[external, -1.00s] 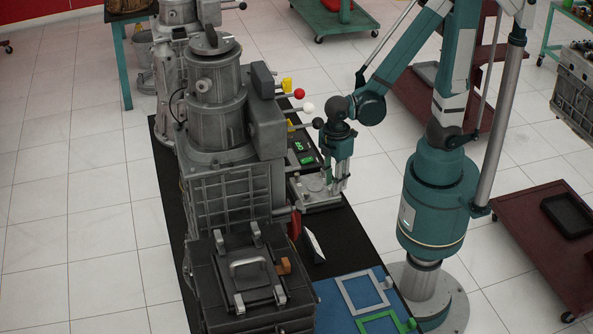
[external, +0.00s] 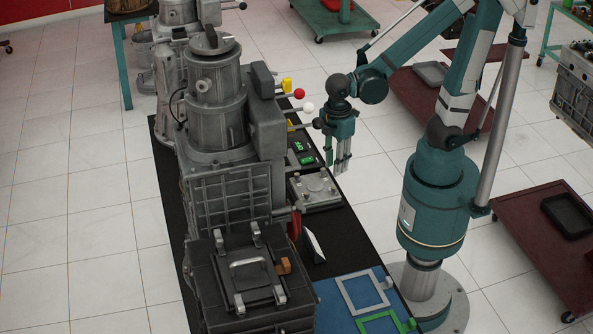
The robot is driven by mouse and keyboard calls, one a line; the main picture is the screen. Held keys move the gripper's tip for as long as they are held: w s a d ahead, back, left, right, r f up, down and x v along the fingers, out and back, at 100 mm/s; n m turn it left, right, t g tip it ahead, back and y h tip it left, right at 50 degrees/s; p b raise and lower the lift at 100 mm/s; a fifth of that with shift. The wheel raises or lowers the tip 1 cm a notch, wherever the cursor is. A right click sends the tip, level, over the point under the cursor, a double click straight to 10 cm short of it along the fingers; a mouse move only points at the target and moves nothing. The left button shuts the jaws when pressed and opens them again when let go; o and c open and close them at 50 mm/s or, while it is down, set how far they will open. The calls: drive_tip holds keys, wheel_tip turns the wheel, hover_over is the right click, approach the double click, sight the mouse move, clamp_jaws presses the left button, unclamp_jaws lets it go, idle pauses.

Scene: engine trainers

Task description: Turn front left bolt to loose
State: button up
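A grey metal plate unit (external: 322,203) with a round raised centre sits on the black bench mat beside the large grey engine. Small fittings show near its corners, but they are too small to tell which is the front left bolt or how far it is turned. My gripper (external: 341,170) points down above the plate's back right side and looks clear of it. No object shows in its fingers. The fingers are small in this view, and I cannot tell whether they are open or shut.
Levers with yellow, red (external: 299,93), white and black ends stick out from the engine (external: 217,112) left of my gripper. Green-lit displays (external: 305,160) lie behind the plate. A blue mat (external: 340,314) with grey and green frames lies in front.

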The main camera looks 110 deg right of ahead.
drive_tip(key=shift+r, duration=1.4)
drive_tip(key=shift+r, duration=0.1)
drive_tip(key=w+a+r+m+t, duration=0.1)
drive_tip(key=a+r+m+t, duration=0.3)
drive_tip(key=r+t, duration=0.3)
drive_tip(key=shift+w+r+m, duration=0.15)
drive_tip(key=shift+r+m, duration=0.15)
drive_tip(key=shift+r, duration=1.25)
idle(2.3)
